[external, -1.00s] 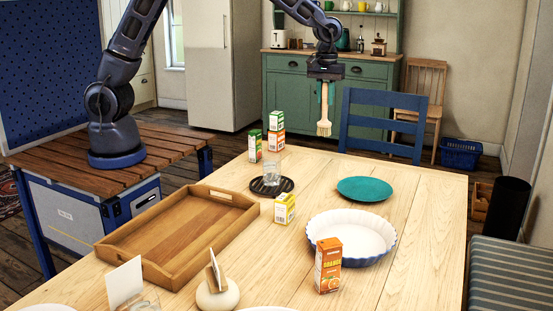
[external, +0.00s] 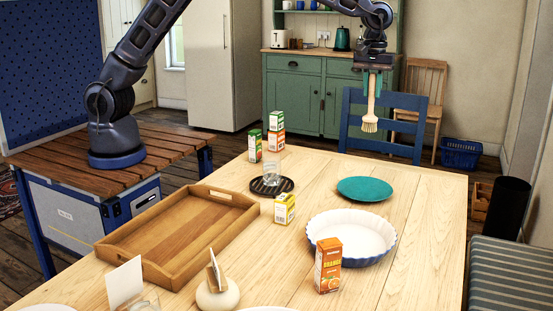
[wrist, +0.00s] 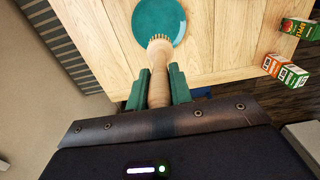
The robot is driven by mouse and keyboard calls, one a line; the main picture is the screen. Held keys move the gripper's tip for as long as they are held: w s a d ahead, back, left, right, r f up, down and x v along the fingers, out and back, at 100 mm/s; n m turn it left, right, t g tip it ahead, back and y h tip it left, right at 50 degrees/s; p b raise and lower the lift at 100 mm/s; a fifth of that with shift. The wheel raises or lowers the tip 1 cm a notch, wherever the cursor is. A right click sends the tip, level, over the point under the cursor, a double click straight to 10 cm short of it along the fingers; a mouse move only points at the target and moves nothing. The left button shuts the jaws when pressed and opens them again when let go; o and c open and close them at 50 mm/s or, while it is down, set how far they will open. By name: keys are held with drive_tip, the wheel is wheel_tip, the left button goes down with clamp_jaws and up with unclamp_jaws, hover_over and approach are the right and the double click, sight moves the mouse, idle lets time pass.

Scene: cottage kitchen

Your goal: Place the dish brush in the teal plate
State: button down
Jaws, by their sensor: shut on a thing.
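The dish brush (external: 370,112) has a light wooden handle and pale bristles. My gripper (external: 371,80) is shut on its handle and holds it upright, bristles down, above the far side of the table. In the wrist view the brush (wrist: 159,68) stands between the green fingers of my gripper (wrist: 159,88), and its head overlaps the near edge of the plate in the picture. The teal plate (external: 365,189) lies flat and empty on the table; it also shows in the wrist view (wrist: 150,18). In the external view the brush is above and behind the plate, apart from it.
A white fluted dish (external: 352,235) and an orange carton (external: 328,266) stand nearer than the plate. A yellow carton (external: 284,208), a glass (external: 272,172) on a dark trivet (external: 262,188) and a wooden tray (external: 180,232) are to the left. A blue chair (external: 383,122) stands behind.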

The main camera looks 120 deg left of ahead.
drive_tip(key=shift+w+d+f, duration=0.1)
drive_tip(key=shift+w+f, duration=0.1)
drive_tip(key=shift+f, duration=0.15)
wheel_tip(320, 180, down, 19)
idle(0.4)
drive_tip(key=shift+f, duration=0.25)
drive_tip(key=c, duration=1.3)
unclamp_jaws()
drive_tip(key=shift+o, duration=0.2)
